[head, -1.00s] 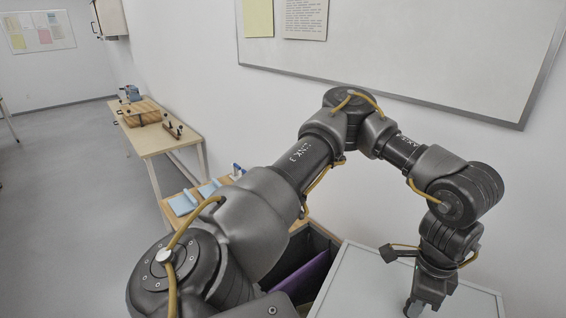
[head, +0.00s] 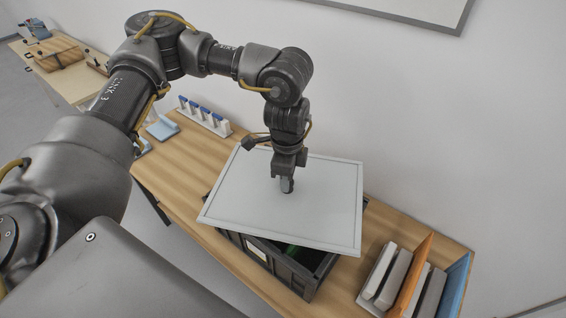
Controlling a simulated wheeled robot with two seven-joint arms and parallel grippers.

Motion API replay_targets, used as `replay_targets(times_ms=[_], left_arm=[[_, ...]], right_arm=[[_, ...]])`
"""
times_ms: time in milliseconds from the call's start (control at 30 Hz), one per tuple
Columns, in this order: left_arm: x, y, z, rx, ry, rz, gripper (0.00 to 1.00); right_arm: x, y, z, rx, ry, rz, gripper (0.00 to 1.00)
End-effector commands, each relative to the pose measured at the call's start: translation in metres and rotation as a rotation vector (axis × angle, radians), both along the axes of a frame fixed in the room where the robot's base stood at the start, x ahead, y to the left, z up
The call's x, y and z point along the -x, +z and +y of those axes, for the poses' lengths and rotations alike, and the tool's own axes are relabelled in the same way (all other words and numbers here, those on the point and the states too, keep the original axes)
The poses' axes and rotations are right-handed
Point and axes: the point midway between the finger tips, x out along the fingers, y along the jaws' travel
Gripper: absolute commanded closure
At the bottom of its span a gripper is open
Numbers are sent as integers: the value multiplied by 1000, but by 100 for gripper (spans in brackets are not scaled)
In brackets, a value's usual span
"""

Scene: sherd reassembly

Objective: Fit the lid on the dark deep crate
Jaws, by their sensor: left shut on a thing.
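The lid (head: 328,208) is a flat, light grey panel with a raised rim. It lies over the dark deep crate (head: 302,284) on the wooden bench, turned relative to the crate's walls. The crate's front wall and near right corner show from under it, with a dark gap and something green inside. The rest of the crate's inside is hidden. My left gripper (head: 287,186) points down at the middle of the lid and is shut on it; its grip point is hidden. I cannot tell whether the lid touches the crate's rim. My right gripper is not in view.
A divider rack with grey slabs and orange and blue panels (head: 413,283) stands right of the crate. A white rack with blue-topped pieces (head: 205,117) and a light blue item (head: 162,128) are at the back left. The bench (head: 178,180) is clear left of the crate.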

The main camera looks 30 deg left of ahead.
Motion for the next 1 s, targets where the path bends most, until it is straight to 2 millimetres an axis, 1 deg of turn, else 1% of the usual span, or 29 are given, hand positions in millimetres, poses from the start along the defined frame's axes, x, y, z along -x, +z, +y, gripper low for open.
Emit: replay_targets(times_ms=[33,100,200,300,533,833,1000], left_arm=[[-2,9,1,1,-70,3,100],[-5,9,3,0,-177,4,100],[-8,8,6,-5,-301,4,100],[-11,6,8,-6,-381,3,100],[-11,1,9,-9,-423,3,100],[-11,-15,9,-10,-421,3,100],[-11,-15,9,-10,-420,2,100]], right_arm=[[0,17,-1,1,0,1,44],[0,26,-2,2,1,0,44],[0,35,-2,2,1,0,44],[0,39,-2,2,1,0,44],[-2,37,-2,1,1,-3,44],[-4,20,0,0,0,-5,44],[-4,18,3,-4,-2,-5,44]])
